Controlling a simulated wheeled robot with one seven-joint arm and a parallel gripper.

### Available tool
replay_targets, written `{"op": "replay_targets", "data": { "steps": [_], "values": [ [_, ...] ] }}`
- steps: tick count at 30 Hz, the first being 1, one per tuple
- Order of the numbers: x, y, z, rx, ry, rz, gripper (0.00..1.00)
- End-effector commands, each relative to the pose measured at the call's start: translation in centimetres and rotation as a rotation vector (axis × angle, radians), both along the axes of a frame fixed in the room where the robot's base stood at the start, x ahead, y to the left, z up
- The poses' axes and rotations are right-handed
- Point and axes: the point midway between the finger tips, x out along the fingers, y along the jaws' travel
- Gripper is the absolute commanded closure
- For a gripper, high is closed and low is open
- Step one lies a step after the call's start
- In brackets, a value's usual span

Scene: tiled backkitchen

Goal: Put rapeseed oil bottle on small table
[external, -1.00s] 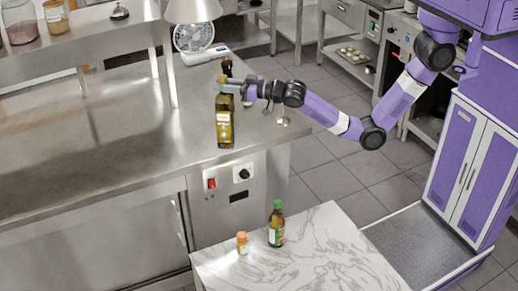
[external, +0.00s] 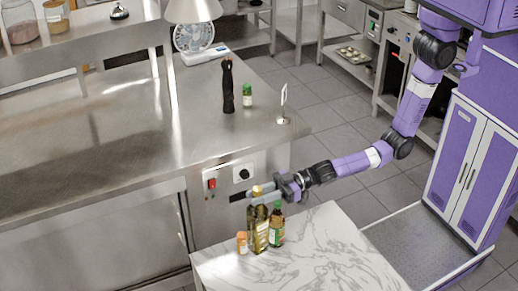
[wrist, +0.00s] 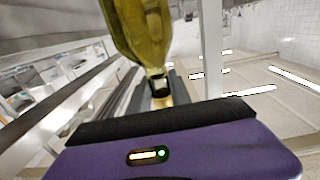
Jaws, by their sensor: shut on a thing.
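The rapeseed oil bottle (external: 260,230), tall with yellow-green oil and a gold cap, is upright at the small table (external: 315,250) with the white marble top. My gripper (external: 257,195) is shut on its neck, reaching in from the right. The bottle's base appears at or just above the tabletop; I cannot tell if it touches. In the wrist view the bottle (wrist: 142,30) shows neck down, with its cap end at the jaws (wrist: 162,95).
A small orange-capped jar (external: 242,243) stands just left of the bottle, and a green-capped bottle (external: 277,224) just right. The table's right part is clear. The steel counter (external: 150,130) behind carries a black pepper mill (external: 228,85) and a green-capped shaker (external: 247,95).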

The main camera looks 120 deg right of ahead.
Motion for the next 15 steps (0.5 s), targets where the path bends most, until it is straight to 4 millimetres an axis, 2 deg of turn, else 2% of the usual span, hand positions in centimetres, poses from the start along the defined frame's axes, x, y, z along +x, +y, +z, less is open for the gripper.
{"op": "replay_targets", "data": {
  "steps": [3, 9, 15],
  "values": [
    [-0.9, 2.8, -1.5, -0.002, -0.003, 0.059, 1.00],
    [-2.5, 6.5, -3.8, -0.001, -0.003, 0.139, 1.00],
    [-3.6, 8.7, -5.2, 0.000, -0.005, 0.188, 1.00]
  ]
}}
